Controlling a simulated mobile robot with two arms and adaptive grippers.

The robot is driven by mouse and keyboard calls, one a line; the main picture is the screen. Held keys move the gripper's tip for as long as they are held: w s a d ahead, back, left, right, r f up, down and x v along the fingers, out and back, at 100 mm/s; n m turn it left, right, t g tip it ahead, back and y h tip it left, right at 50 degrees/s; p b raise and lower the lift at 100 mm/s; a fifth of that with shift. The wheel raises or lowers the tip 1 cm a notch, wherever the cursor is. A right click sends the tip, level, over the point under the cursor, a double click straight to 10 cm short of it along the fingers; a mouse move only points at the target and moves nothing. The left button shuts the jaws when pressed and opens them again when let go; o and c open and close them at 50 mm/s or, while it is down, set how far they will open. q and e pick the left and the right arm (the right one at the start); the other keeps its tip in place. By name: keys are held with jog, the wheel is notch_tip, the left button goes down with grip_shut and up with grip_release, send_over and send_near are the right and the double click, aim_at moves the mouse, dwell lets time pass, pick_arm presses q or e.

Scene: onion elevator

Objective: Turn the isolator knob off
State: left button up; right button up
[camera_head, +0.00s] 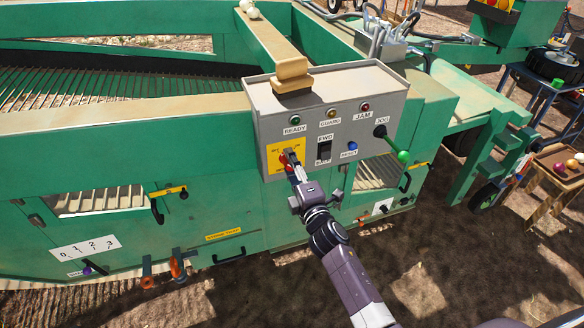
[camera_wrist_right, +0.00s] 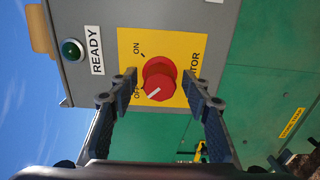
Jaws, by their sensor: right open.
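The isolator knob (camera_wrist_right: 158,76) is red and round, on a yellow plate (camera_wrist_right: 190,45) with ON and OFF labels. Its white mark lies on the side nearer the OFF label than the ON label; its exact setting is hard to tell. In the head view the yellow plate (camera_head: 273,160) is at the lower left of the grey control box (camera_head: 330,95), and my right gripper partly covers the knob. My right gripper (camera_head: 294,166) is open in front of the plate. In the right wrist view its fingertips (camera_wrist_right: 160,84) stand on either side of the knob; contact cannot be told.
Beside the plate are a black FWD switch (camera_head: 324,151), a blue RESET button (camera_head: 352,145) and a JOG lever (camera_head: 391,143) with a green ball. A tan block (camera_head: 292,75) sits on the box's top edge. Green machine panels surround the box.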

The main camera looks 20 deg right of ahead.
jog(key=s, duration=1.2)
jog(key=shift+d, duration=0.2)
jog(key=shift+f, duration=0.1)
